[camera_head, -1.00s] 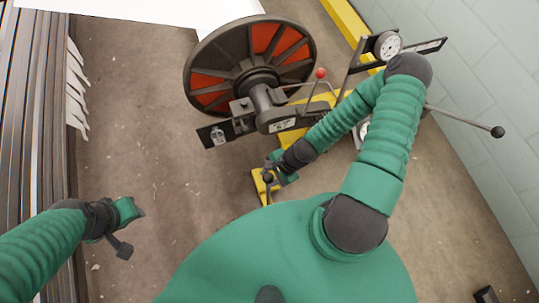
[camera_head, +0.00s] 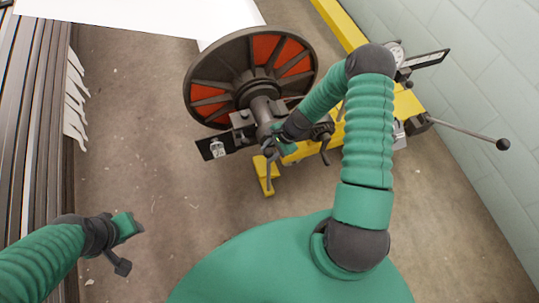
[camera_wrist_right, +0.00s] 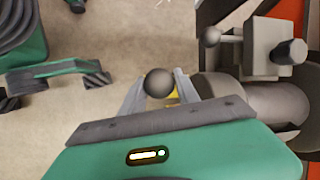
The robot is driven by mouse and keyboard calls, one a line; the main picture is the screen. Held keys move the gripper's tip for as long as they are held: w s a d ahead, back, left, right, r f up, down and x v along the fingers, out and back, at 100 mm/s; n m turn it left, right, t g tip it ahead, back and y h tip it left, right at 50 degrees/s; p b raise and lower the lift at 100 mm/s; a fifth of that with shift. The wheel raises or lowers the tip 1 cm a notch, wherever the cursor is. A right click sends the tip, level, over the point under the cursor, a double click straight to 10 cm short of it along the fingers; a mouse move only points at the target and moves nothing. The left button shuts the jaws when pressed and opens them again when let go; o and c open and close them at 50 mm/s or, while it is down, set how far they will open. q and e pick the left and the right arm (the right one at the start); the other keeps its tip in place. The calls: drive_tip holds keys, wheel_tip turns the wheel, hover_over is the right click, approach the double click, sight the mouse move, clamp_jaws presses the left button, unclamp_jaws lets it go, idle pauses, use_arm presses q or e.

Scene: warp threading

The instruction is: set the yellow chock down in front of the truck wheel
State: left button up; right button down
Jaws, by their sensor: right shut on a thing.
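The yellow chock (camera_head: 264,184) shows as a small angled yellow piece in the head view, below the truck's left end. My right gripper (camera_head: 270,148) is over it. In the wrist view my right gripper's fingers (camera_wrist_right: 158,95) close around a dark ball, with a little yellow (camera_wrist_right: 174,96) behind it; how the two join is hidden. The yellow-framed truck (camera_head: 410,102) carries a large reel. A small truck wheel (camera_head: 397,53) shows at its far right; any wheel near the chock is hidden. My left gripper (camera_head: 130,245) is open and empty at the lower left.
The black reel with red panels (camera_head: 250,75) stands just beyond my right gripper. A black plate (camera_head: 217,148) juts left and a ball-ended rod (camera_head: 460,131) juts right. Dark racks (camera_head: 35,120) line the left side, a block wall (camera_head: 480,70) the right. Floor (camera_head: 145,130) between is clear.

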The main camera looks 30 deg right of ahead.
drive_tip(key=shift+w+d+f, duration=0.15)
drive_tip(key=shift+w+d, duration=0.05)
drive_tip(key=shift+w, duration=0.2)
drive_tip(key=shift+f+b, duration=1)
drive_tip(key=shift+f, duration=0.55)
drive_tip(key=shift+s, duration=0.1)
drive_tip(key=c, duration=1.2)
unclamp_jaws()
drive_tip(key=shift+c, duration=0.2)
drive_tip(key=o, duration=0.3)
drive_tip(key=shift+f, duration=0.1)
drive_tip(key=shift+o, duration=0.2)
drive_tip(key=p+v, duration=0.5)
drive_tip(key=v, duration=0.7)
drive_tip(key=s+a+r+n+h, duration=0.2)
drive_tip(key=s+a+r+n, duration=0.2)
drive_tip(key=r+n, duration=0.5)
drive_tip(key=s+a+r+n+h, duration=0.2)
drive_tip(key=s+a+r+n, duration=0.2)
drive_tip(key=a+r+n, duration=0.4)
wheel_tip(320, 180, up, 2)
drive_tip(key=shift+s+r+n, duration=0.15)
drive_tip(key=shift+s+n, duration=0.1)
drive_tip(key=shift+n, duration=0.25)
